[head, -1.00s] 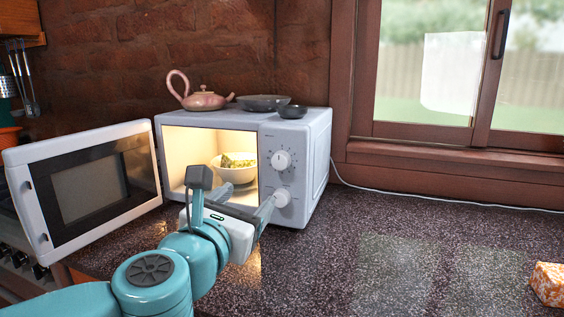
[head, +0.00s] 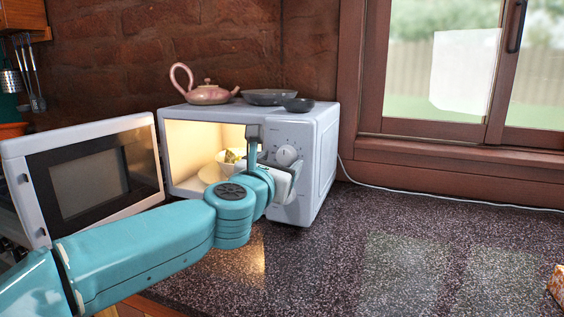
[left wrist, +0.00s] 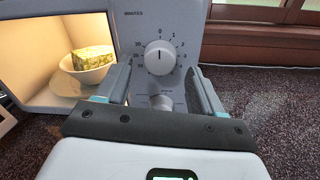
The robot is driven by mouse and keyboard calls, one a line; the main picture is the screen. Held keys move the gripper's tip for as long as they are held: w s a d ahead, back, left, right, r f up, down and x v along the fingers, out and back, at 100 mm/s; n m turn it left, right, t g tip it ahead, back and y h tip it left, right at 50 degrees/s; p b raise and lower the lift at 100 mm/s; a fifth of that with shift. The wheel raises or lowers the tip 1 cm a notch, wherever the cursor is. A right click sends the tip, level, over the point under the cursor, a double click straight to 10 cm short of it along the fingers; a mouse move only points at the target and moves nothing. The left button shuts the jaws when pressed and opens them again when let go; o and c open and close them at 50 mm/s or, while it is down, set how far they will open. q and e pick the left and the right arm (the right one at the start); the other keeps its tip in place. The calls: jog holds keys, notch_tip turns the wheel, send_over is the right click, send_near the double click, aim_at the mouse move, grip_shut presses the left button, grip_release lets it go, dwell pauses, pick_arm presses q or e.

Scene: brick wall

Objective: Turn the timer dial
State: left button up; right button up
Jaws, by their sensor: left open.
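The white microwave (head: 322,150) stands on the counter with its door (head: 88,178) swung open to the left. Its timer dial (head: 287,155) is the upper white knob; in the left wrist view the dial (left wrist: 160,57) shows with numbers around it and its mark pointing about straight up. A lower knob (left wrist: 161,102) is partly hidden behind my gripper. My left gripper (left wrist: 160,88) is open, its fingers apart on either side below the timer dial, close to the panel. I cannot tell whether it touches anything. My right gripper is not in view.
A white bowl (left wrist: 92,72) with a yellow-green block sits inside the lit microwave. A pink teapot (head: 208,93) and dark dishes (head: 268,97) stand on top. A white cable runs along the wall. The counter (head: 420,250) at right is mostly clear.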

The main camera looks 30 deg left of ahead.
aim_at(286, 156)
pick_arm(q)
jog(key=shift+x, duration=1.15)
jog(key=shift+c, duration=0.3)
jog(key=c, duration=1)
